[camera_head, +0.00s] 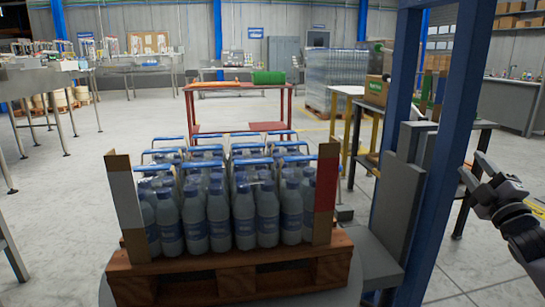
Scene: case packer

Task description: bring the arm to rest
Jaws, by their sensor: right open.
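My right arm (527,232) comes in from the right edge. Its dark gripper (474,170) is open, with its fingers apart and nothing between them. It points up and to the left, to the right of the blue post, and looks clear of the bottles. My left arm and gripper are not in view.
Several packs of blue-labelled bottles (243,214) stand on a wooden pallet (235,281) between corner boards. A blue post (449,150) rises between the pallet and my right gripper. A red table (208,88) stands behind; open floor (60,210) lies left.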

